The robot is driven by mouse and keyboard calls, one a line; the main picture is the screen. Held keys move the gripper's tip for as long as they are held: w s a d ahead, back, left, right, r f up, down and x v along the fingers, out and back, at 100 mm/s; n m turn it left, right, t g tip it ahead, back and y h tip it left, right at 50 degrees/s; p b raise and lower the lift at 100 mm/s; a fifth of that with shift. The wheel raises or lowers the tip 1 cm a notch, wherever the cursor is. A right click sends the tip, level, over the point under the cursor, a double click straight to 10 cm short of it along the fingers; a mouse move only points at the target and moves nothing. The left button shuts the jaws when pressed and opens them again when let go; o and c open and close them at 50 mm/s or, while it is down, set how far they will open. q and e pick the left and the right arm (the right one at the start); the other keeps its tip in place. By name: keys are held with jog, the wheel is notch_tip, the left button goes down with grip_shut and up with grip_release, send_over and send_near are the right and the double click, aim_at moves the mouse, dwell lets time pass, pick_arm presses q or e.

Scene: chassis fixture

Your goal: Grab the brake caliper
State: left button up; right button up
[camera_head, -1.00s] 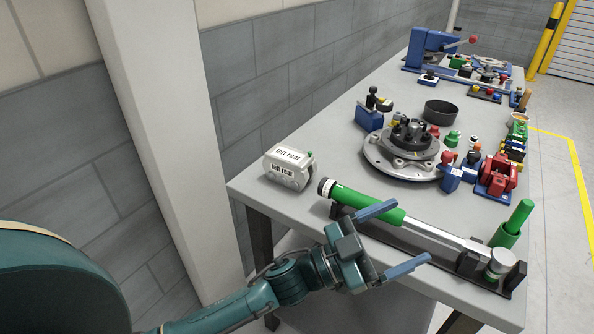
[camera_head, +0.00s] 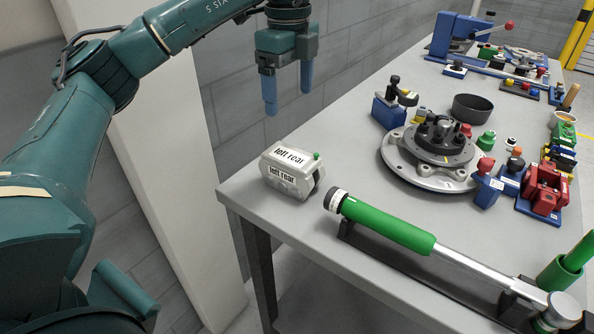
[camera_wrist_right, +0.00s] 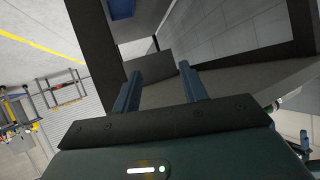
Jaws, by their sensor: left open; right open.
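The brake caliper (camera_head: 291,172) is a light grey block with white "left rear" labels and a small green tip. It sits on the near left corner of the grey table. My left gripper (camera_head: 289,98) is open and empty, pointing down, above the table and the caliper in the picture, not touching it. My right gripper shows in the right wrist view (camera_wrist_right: 160,85), open with nothing between its fingers. The caliper does not show in that view.
A green-handled torque wrench (camera_head: 400,228) lies in a black holder along the table's near edge. A round hub (camera_head: 430,160) is at the table's middle, with a red vise-like fixture (camera_head: 543,188) at right and a black bowl (camera_head: 472,108) behind. Bare table (camera_head: 345,140) lies between caliper and hub.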

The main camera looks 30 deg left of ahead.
pick_arm(q)
jog(key=b, duration=0.3)
send_near(291, 155)
jog(key=shift+s+f, duration=0.2)
notch_tip(291, 155, down, 12)
jog(key=shift+w+f, duration=0.15)
jog(key=shift+f, duration=0.05)
jog(key=shift+c, duration=0.4)
grip_shut()
jog(key=shift+w+r, duration=0.1)
jog(key=shift+r, duration=0.05)
dwell(0.4)
